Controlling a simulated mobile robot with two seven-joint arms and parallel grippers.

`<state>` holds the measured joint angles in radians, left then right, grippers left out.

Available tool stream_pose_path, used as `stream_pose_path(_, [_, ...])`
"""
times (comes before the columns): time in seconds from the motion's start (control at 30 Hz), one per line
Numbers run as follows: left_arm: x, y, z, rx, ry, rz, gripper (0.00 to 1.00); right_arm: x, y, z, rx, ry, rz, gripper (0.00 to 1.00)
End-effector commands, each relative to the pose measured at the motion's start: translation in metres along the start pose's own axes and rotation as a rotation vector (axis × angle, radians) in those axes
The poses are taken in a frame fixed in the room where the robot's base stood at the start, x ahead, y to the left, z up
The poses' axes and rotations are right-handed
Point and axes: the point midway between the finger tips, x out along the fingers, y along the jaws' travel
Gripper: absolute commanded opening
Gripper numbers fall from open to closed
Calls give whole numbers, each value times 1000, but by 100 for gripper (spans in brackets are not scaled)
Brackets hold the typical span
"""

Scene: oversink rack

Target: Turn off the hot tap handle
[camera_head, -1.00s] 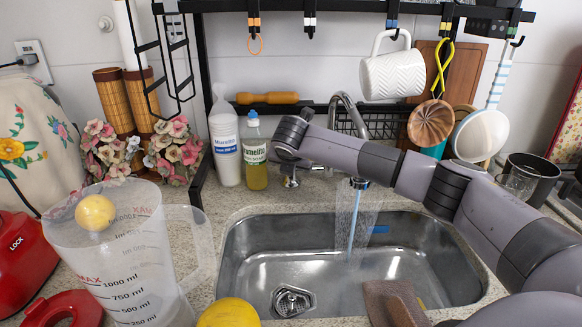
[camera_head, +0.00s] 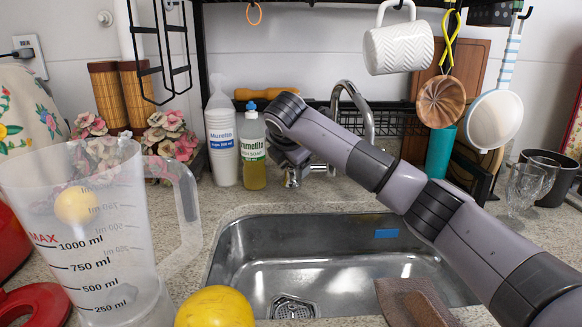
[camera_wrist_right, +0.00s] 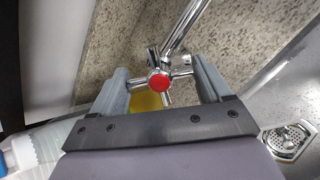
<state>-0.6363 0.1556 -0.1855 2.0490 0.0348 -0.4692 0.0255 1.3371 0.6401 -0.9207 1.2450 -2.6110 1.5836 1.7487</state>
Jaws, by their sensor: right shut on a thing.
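The hot tap handle (camera_wrist_right: 159,80) is a chrome cross knob with a red cap in the right wrist view. My right gripper (camera_wrist_right: 163,77) has its two grey fingers on either side of the handle and is shut on it. In the head view my right arm reaches in from the right, and its wrist hides most of the handle and the fingers. The chrome spout (camera_head: 352,92) arches up behind my arm. No water stream shows below it over the steel sink (camera_head: 330,255). My left gripper is not in view.
A Fumelito bottle (camera_head: 252,155) and a white Mureito bottle (camera_head: 220,140) stand close left of the tap. A clear measuring jug (camera_head: 100,245) and a yellow fruit (camera_head: 215,308) are in front. A white mug (camera_head: 398,48) hangs overhead. The sink bowl is mostly clear.

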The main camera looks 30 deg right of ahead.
Motion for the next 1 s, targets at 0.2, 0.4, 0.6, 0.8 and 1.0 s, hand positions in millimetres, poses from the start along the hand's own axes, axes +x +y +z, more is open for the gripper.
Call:
stream_pose_path(0.2, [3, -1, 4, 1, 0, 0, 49, 0, 0, 1, 37, -1, -3, 47])
stream_pose_path(0.4, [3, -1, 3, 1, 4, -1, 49, 0, 0, 2, 39, -1, -4, 47])
stream_pose_path(0.6, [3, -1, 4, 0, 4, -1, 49, 0, 0, 2, 38, -1, -3, 87])
stream_pose_path(0.8, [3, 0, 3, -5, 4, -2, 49, 0, 0, 1, 36, -1, -3, 88])
stream_pose_path(1.0, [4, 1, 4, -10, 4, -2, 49, -8, 1, 1, 35, -1, 0, 88])
